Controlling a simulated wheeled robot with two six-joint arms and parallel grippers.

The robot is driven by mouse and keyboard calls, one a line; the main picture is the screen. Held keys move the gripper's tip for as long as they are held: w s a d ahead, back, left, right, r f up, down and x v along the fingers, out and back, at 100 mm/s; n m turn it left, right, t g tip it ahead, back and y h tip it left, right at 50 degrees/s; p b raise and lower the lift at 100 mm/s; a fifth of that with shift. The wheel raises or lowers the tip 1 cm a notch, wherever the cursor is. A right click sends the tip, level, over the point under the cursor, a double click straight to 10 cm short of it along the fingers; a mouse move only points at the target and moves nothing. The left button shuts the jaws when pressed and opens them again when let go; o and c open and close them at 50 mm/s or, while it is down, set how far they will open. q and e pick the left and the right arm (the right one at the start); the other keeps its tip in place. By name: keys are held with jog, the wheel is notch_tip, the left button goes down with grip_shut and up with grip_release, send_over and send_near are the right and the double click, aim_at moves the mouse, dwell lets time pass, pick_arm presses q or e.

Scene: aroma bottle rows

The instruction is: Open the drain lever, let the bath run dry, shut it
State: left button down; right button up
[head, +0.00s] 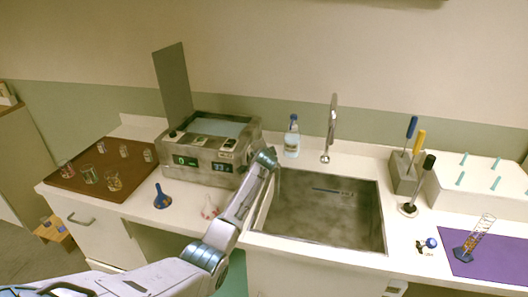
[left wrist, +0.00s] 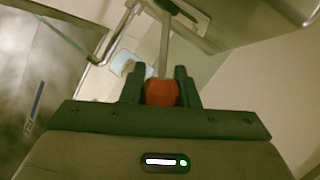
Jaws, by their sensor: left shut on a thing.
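The bath (head: 212,150) is a metal box with two small displays on its front, standing left of the sink. Its lid (head: 173,85) stands upright, and a pale bluish surface (head: 222,126) shows inside; I cannot tell the water level. In the left wrist view, my left gripper (left wrist: 159,88) is shut on the red knob (left wrist: 161,93) of the drain lever, whose thin metal rod (left wrist: 164,50) runs up from it. In the head view my left arm reaches the bath's right side, and its fingertips and the lever are hidden. My right gripper is not in view.
The sink (head: 320,172) lies right of the bath, with a tap (head: 331,125) and a bottle (head: 292,137) behind. A brown tray (head: 75,172) with several glasses and a blue funnel (head: 162,197) are left. A tool block (head: 404,172) and purple mat (head: 497,262) are right.

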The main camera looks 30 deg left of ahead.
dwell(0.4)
pick_arm(q)
jog(key=c, duration=1.1)
grip_release()
jog(key=b+v, duration=0.2)
jog(key=v, duration=0.8)
jog(key=shift+s+r, duration=0.2)
jog(key=shift+s, duration=0.15)
jog(key=shift+d, duration=0.1)
